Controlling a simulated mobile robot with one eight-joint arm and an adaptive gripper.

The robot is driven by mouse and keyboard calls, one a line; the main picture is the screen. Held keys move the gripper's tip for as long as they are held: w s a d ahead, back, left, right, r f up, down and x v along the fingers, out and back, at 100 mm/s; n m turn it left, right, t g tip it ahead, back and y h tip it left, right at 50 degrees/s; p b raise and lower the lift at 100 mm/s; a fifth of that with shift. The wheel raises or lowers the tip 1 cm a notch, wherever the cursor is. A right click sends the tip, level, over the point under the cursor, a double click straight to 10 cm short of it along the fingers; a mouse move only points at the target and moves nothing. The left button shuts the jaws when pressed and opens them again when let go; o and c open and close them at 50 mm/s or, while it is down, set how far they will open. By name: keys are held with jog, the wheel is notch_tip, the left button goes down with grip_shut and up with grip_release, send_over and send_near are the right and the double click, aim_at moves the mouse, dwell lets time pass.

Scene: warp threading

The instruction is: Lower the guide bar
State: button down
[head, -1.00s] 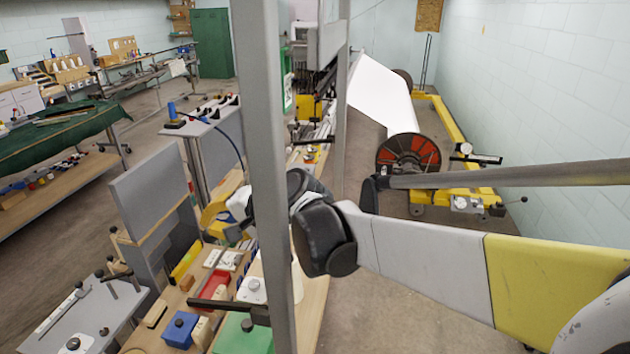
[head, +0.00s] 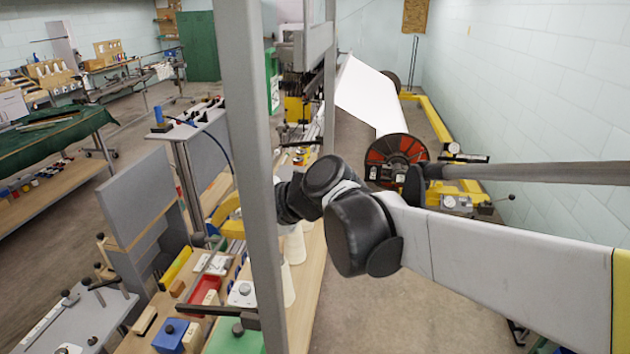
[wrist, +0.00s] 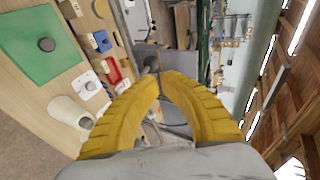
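I cannot tell for certain which part is the guide bar. A grey upright post (head: 252,130) stands close in the head view, with a black handle (head: 215,310) sticking out left from its lower part. My gripper's yellow fingers (head: 228,215) show partly left of this post; the post hides the part of my arm behind it. In the wrist view my gripper (wrist: 161,78) has its two curved yellow fingers drawn together at the tips. A dark cylindrical part (wrist: 148,61) shows just past the tips; I see no clear hold on it.
A wooden bench below carries a red tray (head: 203,289), a blue block (head: 175,334), a green plate (wrist: 40,45) and white cones (head: 295,246). A grey panel (head: 140,195) stands at left. A warp roll with a red-and-black end disc (head: 394,158) lies behind.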

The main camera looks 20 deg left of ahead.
jog(key=shift+v, duration=2.1)
